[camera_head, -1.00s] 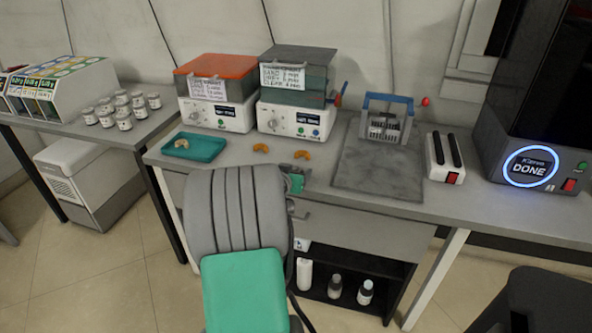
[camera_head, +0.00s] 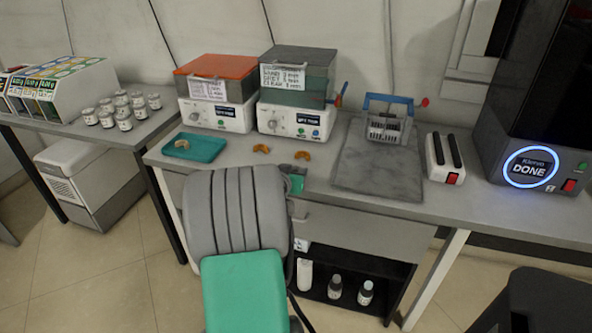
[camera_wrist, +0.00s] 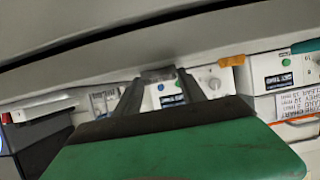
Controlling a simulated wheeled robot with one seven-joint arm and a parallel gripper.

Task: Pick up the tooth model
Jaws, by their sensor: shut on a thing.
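Several small orange-tan, arch-shaped tooth models lie on the grey counter. In the head view one is at the middle (camera_head: 261,148), one to its right (camera_head: 302,155), and one in the teal tray (camera_head: 209,146). My gripper (camera_head: 299,172) is mostly hidden behind my arm there, just in front of the right-hand tooth model. In the wrist view, which is upside down, my gripper (camera_wrist: 159,74) has its dark fingers closed at the tips on a small shaded piece, apparently that right-hand model. The middle model (camera_wrist: 231,60) lies apart, to the right of the fingers.
Two white machines, with an orange lid (camera_head: 216,66) and a grey-green lid (camera_head: 298,72), stand behind the models. A wire basket (camera_head: 389,129) with a blue handle stands on a grey slab (camera_head: 378,170) to the right. Jars (camera_head: 122,112) stand on the left table.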

